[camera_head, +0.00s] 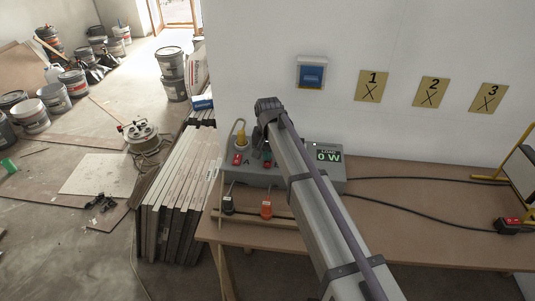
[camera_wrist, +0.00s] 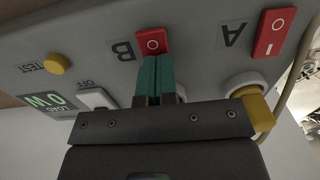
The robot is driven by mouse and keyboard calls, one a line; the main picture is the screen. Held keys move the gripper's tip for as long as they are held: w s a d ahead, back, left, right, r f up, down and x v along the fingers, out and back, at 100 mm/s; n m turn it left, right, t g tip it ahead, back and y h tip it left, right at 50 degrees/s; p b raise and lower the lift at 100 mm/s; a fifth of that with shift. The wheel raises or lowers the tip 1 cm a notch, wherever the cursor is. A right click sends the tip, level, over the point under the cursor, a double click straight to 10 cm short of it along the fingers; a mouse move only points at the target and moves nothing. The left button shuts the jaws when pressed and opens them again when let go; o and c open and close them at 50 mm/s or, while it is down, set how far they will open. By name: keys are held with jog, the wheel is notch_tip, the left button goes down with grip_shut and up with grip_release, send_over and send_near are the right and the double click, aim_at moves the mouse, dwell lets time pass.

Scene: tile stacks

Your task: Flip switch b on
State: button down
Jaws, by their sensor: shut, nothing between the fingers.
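Switch B (camera_wrist: 152,38) is a red rocker on the grey power box, beside a B label (camera_wrist: 122,50) in the wrist view. Its O mark shows; its lower part is hidden behind my fingertips. My gripper (camera_wrist: 155,72) is shut and empty, its teal fingers together right at switch B; I cannot tell whether they touch it. In the head view my arm covers part of the grey box (camera_head: 326,171). The load display (camera_head: 328,156) reads 0 W.
Red switch A (camera_wrist: 273,33) is beside switch B, with a yellow plug (camera_wrist: 258,108) near it. A yellow TEST button (camera_wrist: 57,64) and a white OFF switch (camera_wrist: 97,99) are on the other side. The box stands on a wooden table (camera_head: 400,225) with cables.

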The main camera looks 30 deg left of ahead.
jog(key=shift+s+d+f, duration=0.2)
jog(key=shift+d+f, duration=0.15)
jog(key=shift+d, duration=0.2)
jog(key=shift+s+d, duration=0.3)
jog(key=shift+s, duration=0.25)
jog(key=shift+s+r+p, duration=0.1)
jog(key=shift+p, duration=0.2)
notch_tip(320, 180, up, 15)
jog(key=w+a+p, duration=0.1)
jog(key=p, duration=1.4)
jog(key=shift+f, duration=0.2)
jog(key=shift+w+a, duration=0.1)
jog(key=shift+w, duration=0.05)
